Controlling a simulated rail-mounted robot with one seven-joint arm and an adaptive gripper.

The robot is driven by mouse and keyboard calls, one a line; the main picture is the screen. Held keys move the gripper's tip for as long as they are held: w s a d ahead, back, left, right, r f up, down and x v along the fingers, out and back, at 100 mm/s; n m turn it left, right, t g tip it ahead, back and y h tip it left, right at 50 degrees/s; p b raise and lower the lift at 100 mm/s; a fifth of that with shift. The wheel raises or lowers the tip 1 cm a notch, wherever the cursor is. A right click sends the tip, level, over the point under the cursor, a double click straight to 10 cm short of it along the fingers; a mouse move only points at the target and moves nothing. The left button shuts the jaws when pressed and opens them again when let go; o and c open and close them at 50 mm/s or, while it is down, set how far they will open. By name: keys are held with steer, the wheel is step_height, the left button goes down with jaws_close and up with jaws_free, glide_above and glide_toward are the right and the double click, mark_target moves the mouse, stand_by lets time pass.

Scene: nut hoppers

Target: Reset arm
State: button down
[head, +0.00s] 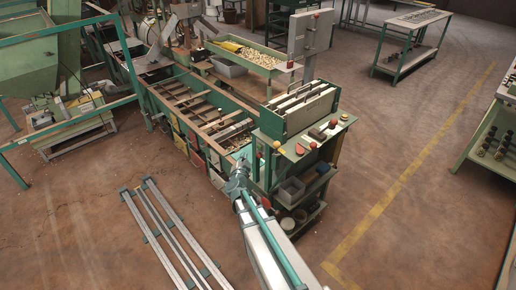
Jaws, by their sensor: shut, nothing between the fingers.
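My arm reaches up from the bottom middle of the head view. My gripper (243,165) is at its far end, small in the picture, and looks shut with nothing in it. It appears beside the near left corner of the green control stand (298,108), over the near end of the long hopper bench (203,106). I cannot tell whether it touches either one. My own wrist hides part of the stand's lower left side.
The stand holds buttons and shelves with grey bins (291,190). Metal rails (166,235) lie on the floor at left. A tray of nuts (246,54) stands behind. Green carts (411,40) are at right. The floor around the yellow line (405,184) is clear.

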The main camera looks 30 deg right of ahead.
steer(key=shift+a, duration=0.1)
steer(key=s+a+f+n+g+y, duration=0.2)
steer(key=a+f+n+y, duration=0.4)
steer(key=a+f+y, duration=0.4)
steer(key=s+a+f+n+g+y, duration=0.1)
steer(key=s+a+f+n+g, duration=0.2)
steer(key=s+a+f+g, duration=0.6)
steer(key=s+f+n+g, duration=0.1)
steer(key=s+f+g, duration=0.2)
steer(key=s, duration=1.1)
steer(key=s+f+n+g+h, duration=0.1)
steer(key=s+f+n+g, duration=0.1)
steer(key=s, duration=1.3)
steer(key=s+a+f+n+g+h, duration=0.1)
steer(key=s+f+g, duration=0.3)
steer(key=s, duration=1)
steer(key=shift+s+f+n+g, duration=0.4)
steer(key=shift+f, duration=0.55)
